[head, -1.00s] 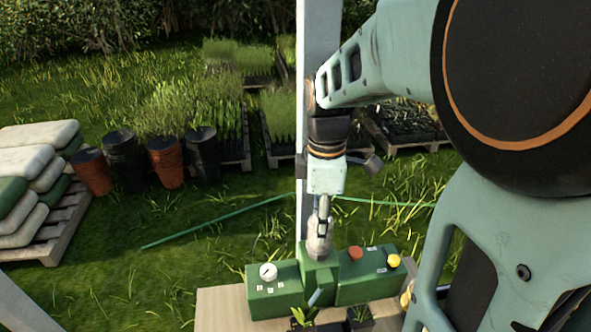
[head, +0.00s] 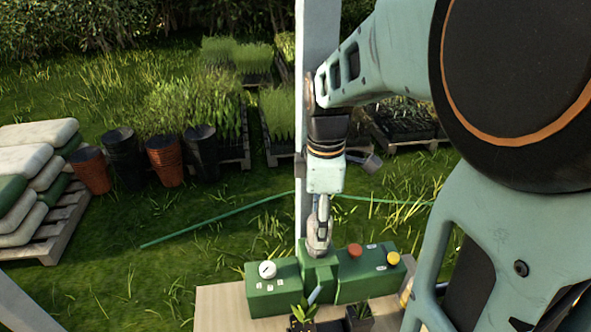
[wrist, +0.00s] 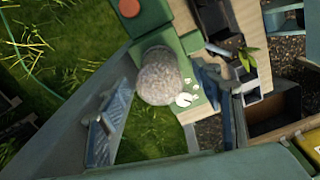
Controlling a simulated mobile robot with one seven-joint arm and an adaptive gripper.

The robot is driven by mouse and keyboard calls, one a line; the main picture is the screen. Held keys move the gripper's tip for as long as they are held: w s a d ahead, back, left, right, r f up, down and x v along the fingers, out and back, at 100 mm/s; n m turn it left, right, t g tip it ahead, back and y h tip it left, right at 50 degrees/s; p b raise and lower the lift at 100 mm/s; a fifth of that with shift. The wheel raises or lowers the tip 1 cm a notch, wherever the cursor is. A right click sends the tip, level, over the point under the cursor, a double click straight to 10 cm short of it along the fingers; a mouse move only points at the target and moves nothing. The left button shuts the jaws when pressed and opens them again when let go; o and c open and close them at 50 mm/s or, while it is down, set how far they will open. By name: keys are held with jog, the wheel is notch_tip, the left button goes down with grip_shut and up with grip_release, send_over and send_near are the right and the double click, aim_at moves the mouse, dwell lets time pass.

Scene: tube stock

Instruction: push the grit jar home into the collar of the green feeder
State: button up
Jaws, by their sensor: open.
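The green feeder (head: 275,290) lies on a wooden bench, with a white dial, a red knob and a yellow knob. The grit jar (wrist: 160,80) is a clear jar of pale grey grit, seen from above in the wrist view. It stands at the green collar (wrist: 155,42) of the feeder. How deep it sits there I cannot tell. My gripper (head: 319,238) points down over the feeder's middle. Its jaws are open, with one finger on each side of the jar in the wrist view. In the head view the fingers hide most of the jar.
Small potted plants (head: 304,318) stand at the bench's front edge. A pale post (head: 304,215) rises close behind the feeder. Stacked sacks (head: 35,165), pots (head: 165,160) and seedling trays are on the grass further back. The bench left of the feeder (head: 215,305) is clear.

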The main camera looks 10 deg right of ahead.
notch_tip(320, 180, up, 12)
dwell(0.5)
